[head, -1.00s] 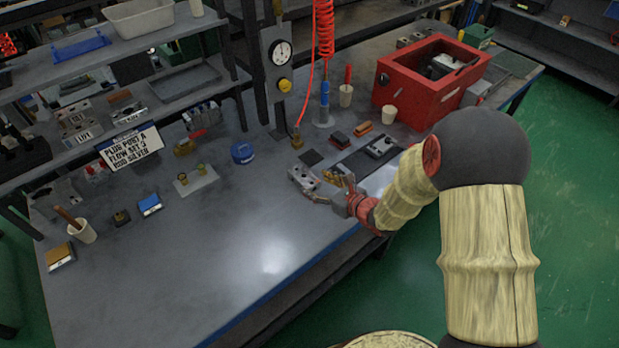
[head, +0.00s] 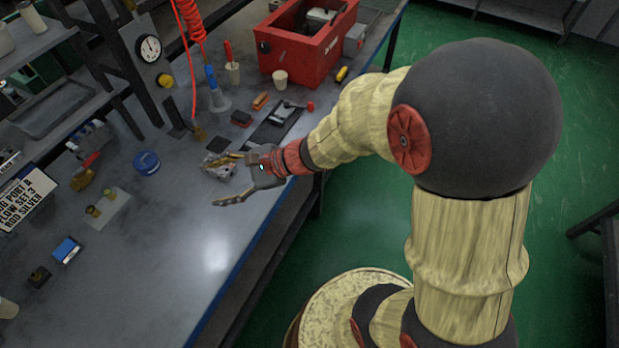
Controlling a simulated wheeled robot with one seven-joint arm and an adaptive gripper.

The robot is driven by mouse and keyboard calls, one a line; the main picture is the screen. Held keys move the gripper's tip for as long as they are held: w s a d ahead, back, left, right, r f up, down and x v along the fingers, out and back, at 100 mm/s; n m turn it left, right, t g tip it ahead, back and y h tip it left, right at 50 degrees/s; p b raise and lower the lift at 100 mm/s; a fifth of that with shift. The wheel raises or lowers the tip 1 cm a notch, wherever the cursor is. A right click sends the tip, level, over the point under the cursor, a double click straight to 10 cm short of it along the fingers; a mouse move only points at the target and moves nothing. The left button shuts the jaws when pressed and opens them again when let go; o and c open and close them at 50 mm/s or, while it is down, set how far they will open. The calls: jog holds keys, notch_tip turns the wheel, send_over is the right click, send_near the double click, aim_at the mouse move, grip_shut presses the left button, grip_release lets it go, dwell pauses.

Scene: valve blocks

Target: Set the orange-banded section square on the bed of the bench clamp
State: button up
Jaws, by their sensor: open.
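My gripper (head: 220,182) is open above the front part of the bench, its two fingers spread wide. A silver-grey block (head: 216,167) lies on the bench beside the upper finger, partly hidden by it. I cannot tell whether they touch, and no orange band is clear on this block. A dark flat bed (head: 268,135) lies behind the gripper, with a silver piece (head: 285,112) at its far end and a red knob (head: 310,106) close by. It may be the bench clamp; I cannot tell for sure. A small orange block (head: 261,100) sits behind it.
A blue round tin (head: 146,162), a pale plate with brass fittings (head: 108,208) and a blue box (head: 67,249) are left. The front bench surface (head: 170,270) is clear.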

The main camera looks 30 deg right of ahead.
jog(key=s+d+r+n+g+h, duration=0.1)
jog(key=s+d+r+n+h, duration=0.2)
jog(key=s+n, duration=0.4)
jog(key=s+d+r+n+g+h, duration=0.2)
jog(key=s+d+r+n+h, duration=0.1)
jog(key=s+n, duration=0.4)
jog(key=shift+s+d+r+n+h, duration=0.4)
jog(key=shift+s+d+r, duration=0.2)
jog(key=shift+s+r, duration=0.35)
jog(key=shift+o, duration=0.2)
jog(key=s+d+r+n+t+h, duration=0.2)
jog(key=d+r+n+h, duration=0.1)
jog(key=d, duration=0.5)
jog(key=shift+r+h, duration=0.5)
jog(key=shift+r, duration=0.1)
jog(key=shift+o, duration=0.2)
jog(key=shift+s+d+r+n, duration=0.1)
jog(key=shift+d+r+n, duration=0.1)
jog(key=shift+r+n, duration=0.1)
